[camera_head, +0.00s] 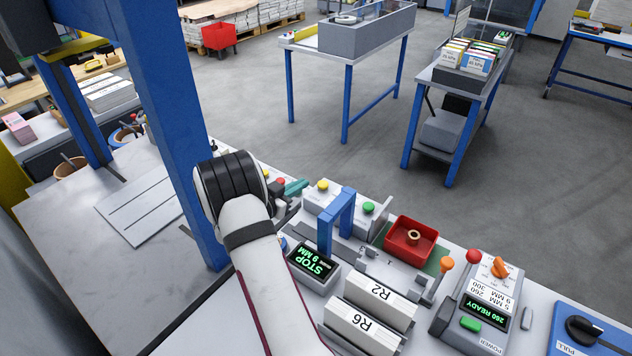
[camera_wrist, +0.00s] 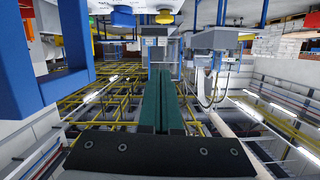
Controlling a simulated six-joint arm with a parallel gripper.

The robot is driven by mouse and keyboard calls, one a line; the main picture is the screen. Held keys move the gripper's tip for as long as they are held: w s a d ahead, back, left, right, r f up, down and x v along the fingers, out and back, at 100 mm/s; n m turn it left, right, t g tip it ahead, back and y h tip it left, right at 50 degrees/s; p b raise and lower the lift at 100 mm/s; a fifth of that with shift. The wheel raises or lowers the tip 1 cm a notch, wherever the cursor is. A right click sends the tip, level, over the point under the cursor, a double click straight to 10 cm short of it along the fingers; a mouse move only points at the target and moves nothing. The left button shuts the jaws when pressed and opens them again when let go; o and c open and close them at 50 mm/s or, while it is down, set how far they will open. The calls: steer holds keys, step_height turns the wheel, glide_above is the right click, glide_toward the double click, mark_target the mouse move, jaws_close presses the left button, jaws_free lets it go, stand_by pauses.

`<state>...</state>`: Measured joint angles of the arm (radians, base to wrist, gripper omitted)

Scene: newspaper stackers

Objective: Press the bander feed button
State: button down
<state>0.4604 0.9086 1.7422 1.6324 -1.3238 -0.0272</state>
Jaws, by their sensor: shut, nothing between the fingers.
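My gripper (camera_head: 297,187) shows in the head view as teal fingertips beyond the arm's black wrist, just left of the grey bander with a blue arch (camera_head: 346,203). The bander has a yellow button (camera_head: 322,186) and a green button (camera_head: 369,208) on top; I cannot read which is feed. The fingertips are apart from the yellow button, a short way to its left. In the wrist view the green fingers (camera_wrist: 159,98) are together and empty.
A display reading STOP 9 MM (camera_head: 313,262) and white blocks marked R2 (camera_head: 380,298) and R6 (camera_head: 362,325) stand in front. A red tray (camera_head: 411,240) and a control box (camera_head: 478,312) lie to the right. A blue post (camera_head: 165,110) rises left of my wrist.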

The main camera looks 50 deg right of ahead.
glide_above(323, 185)
steer(key=a, duration=0.3)
steer(key=shift+s+d+f, duration=0.1)
steer(key=shift+d+f, duration=0.05)
steer(key=shift+f, duration=0.45)
steer(key=shift+s+d+f, duration=0.1)
steer(key=shift+f, duration=0.45)
steer(key=f, duration=0.3)
steer(key=shift+w+d+f, duration=0.15)
steer(key=shift+w+d, duration=0.05)
steer(key=shift+d, duration=0.15)
steer(key=shift+f, duration=0.45)
steer(key=shift+f, duration=0.1)
